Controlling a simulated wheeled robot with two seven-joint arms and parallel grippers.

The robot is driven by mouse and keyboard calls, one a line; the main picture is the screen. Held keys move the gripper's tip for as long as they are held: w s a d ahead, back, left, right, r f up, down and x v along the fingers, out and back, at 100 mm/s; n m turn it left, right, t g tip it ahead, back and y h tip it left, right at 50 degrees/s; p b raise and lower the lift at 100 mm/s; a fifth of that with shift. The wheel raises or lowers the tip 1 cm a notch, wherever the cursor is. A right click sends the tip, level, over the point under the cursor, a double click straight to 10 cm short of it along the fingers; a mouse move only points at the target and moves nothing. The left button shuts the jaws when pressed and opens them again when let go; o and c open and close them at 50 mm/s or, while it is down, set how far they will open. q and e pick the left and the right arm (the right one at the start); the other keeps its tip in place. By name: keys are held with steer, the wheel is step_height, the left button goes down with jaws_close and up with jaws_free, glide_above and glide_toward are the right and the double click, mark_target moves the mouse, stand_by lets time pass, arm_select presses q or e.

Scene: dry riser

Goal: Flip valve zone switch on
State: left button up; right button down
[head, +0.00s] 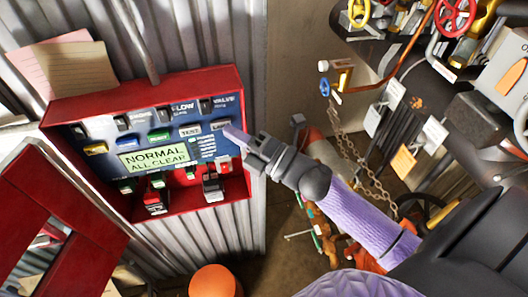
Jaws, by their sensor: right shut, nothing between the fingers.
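A red alarm box (62,112) with a blue panel is fixed on the corrugated wall at the left. Its screen (155,156) reads "NORMAL ALL CLEAR". A row of small switches runs along the panel's top. The valve switch (205,106) is at the right end of this row, beside a label reading "VALVE"; its position is too small to tell. My right gripper (232,133) is shut and empty. Its purple fingertips are at the panel's right edge, below and right of the valve switch; I cannot tell whether they touch the panel. My left gripper is not in view.
The box's red door (75,205) hangs open at lower left. Paper notes (68,68) are on the wall above the box. Pipes with a red valve wheel (455,15), a chain (357,160) and hanging tags crowd the right side. An orange rounded object (215,281) is below.

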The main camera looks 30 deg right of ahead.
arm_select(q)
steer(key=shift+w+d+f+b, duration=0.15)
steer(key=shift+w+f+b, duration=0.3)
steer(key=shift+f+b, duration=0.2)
arm_select(e)
steer(key=v, duration=0.2)
steer(key=r+v, duration=0.1)
steer(key=v, duration=0.2)
steer(key=shift+s+d, duration=0.2)
steer(key=shift+s, duration=0.2)
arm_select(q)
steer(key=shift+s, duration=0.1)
arm_select(e)
steer(key=shift+s, duration=0.1)
